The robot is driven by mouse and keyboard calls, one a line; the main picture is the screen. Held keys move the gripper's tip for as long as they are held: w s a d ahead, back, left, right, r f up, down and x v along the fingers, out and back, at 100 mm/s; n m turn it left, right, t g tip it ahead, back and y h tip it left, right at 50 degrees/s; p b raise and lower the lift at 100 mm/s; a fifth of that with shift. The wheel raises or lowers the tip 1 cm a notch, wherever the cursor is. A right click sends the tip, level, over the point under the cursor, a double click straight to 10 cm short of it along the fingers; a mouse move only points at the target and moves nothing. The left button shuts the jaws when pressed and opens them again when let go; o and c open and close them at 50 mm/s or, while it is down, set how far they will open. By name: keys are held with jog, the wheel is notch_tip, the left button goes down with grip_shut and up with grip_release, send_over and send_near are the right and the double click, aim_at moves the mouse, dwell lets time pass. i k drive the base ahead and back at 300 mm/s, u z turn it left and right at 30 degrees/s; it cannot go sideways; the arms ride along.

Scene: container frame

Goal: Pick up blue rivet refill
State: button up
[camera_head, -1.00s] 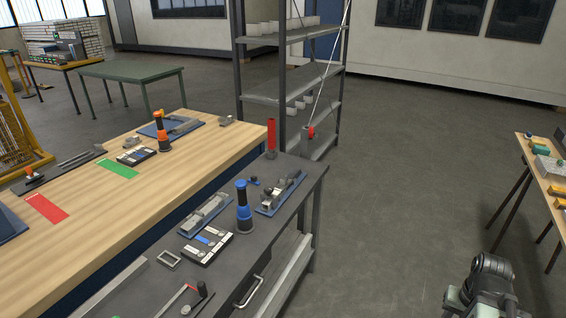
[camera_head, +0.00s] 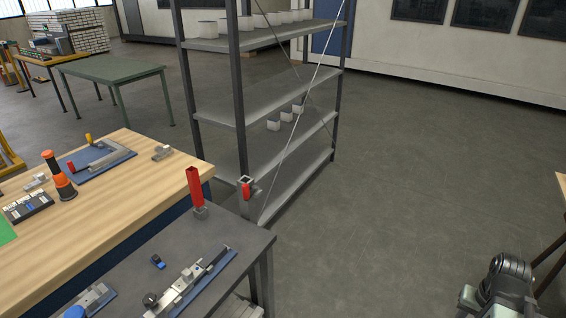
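A small blue piece with a dark part (camera_head: 158,261) lies on the dark grey bench top (camera_head: 225,238); it may be the blue rivet refill, but it is too small to be sure. The round blue top of a tool (camera_head: 75,312) shows at the bottom edge, mostly cut off. A link of my arm shows at the bottom right, over the floor and well away from the bench. My gripper's fingers are not in view.
A blue-based metal fixture (camera_head: 195,283) and a red-handled tool (camera_head: 196,190) stand on the dark bench. A wooden bench (camera_head: 140,190) adjoins it at left. A metal shelf rack (camera_head: 270,90) stands behind. The floor (camera_head: 400,190) at right is clear.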

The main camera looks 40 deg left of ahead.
aim_at(156, 259)
jog(key=i, duration=2.15)
jog(key=u, duration=4.95)
jog(key=i, duration=1)
jog(key=z, duration=0.05)
